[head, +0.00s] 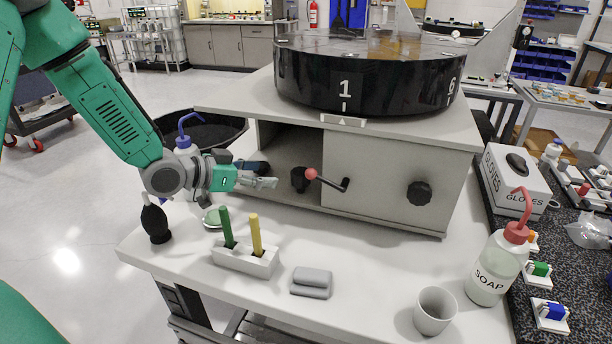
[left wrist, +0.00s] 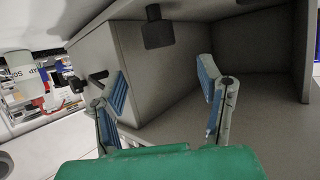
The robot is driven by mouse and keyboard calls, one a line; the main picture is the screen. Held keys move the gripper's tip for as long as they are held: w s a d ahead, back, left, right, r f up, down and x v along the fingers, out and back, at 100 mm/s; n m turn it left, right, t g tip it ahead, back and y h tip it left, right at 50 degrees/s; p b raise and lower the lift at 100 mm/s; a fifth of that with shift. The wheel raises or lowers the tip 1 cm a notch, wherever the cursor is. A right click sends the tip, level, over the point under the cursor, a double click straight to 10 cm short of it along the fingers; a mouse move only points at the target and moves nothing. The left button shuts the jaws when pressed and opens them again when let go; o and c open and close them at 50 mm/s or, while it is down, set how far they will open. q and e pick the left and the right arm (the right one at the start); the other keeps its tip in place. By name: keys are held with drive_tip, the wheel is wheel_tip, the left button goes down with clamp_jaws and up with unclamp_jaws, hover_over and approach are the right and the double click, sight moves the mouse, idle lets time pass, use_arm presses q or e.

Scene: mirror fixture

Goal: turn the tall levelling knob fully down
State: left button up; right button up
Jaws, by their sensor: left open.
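A black tall knob (head: 299,180) stands at the open left bay of the grey cabinet, just left of the red-balled crank. It also shows in the left wrist view (left wrist: 158,34), beyond and between my finger pads, in a picture that looks upside down. My left gripper (head: 268,182) points right towards this knob, with a small gap between them. Its two blue-padded fingers are apart and empty in the left wrist view (left wrist: 163,68). A wider black knob (head: 419,193) sits on the cabinet's front panel. My right gripper is not in view.
A crank with a red ball (head: 311,174) sits close right of the tall knob. The grey cabinet (head: 375,175) carries a black drum (head: 360,80). A pen block (head: 245,260), grey block (head: 311,281), cup (head: 435,311) and soap bottle (head: 498,265) stand on the bench.

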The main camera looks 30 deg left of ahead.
sight(292, 173)
use_arm(q)
drive_tip(key=x, duration=0.4)
drive_tip(key=f+x, duration=0.1)
drive_tip(key=x, duration=0.1)
drive_tip(key=shift+w+a, duration=0.3)
drive_tip(key=w+d, duration=0.1)
drive_tip(key=w, duration=0.1)
drive_tip(key=w+d+f, duration=0.1)
drive_tip(key=w+d, duration=0.1)
drive_tip(key=shift+d+b, duration=0.1)
drive_tip(key=shift+b, duration=0.25)
drive_tip(key=shift+a+f, duration=0.2)
drive_tip(key=shift+a, duration=0.45)
drive_tip(key=c, duration=1.1)
drive_tip(key=shift+d+r, duration=0.1)
drive_tip(key=shift+d, duration=0.25)
drive_tip(key=shift+c, duration=0.3)
drive_tip(key=shift+w+r, duration=0.1)
drive_tip(key=shift+r, duration=0.05)
drive_tip(key=shift+w+a+m+g+h+p, duration=0.1)
drive_tip(key=shift+m+g+h+p, duration=0.2)
drive_tip(key=shift+m+h+p, duration=0.2)
